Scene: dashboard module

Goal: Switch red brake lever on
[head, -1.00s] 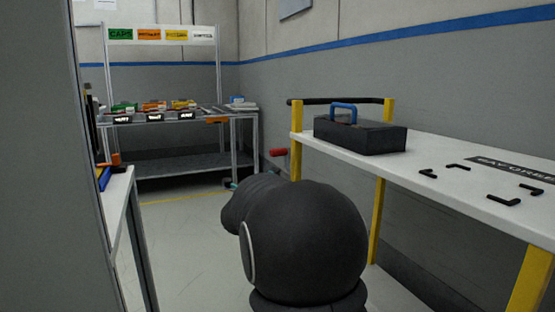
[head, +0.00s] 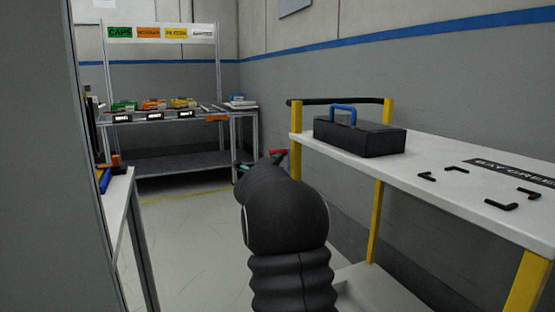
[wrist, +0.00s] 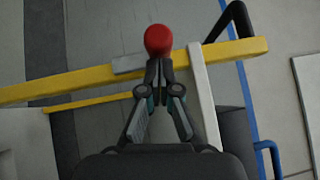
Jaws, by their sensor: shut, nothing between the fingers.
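The red brake lever (head: 278,153) shows in the head view beside the yellow post at the far left corner of the white cart. In the wrist view its rounded red knob (wrist: 158,39) lies just beyond my fingertips, near the yellow bar. My gripper (wrist: 159,64) is shut and empty, with the fingertips side by side at the near edge of the knob. I cannot tell whether they touch it. In the head view my dark arm hides most of my gripper and the lower part of the lever.
The white cart (head: 450,200) with yellow posts (head: 375,225) carries a black case (head: 360,138) with a blue handle. A black rail (head: 340,101) runs along its far end. A shelf with bins (head: 165,112) stands at the back. A bench (head: 117,205) is on the left.

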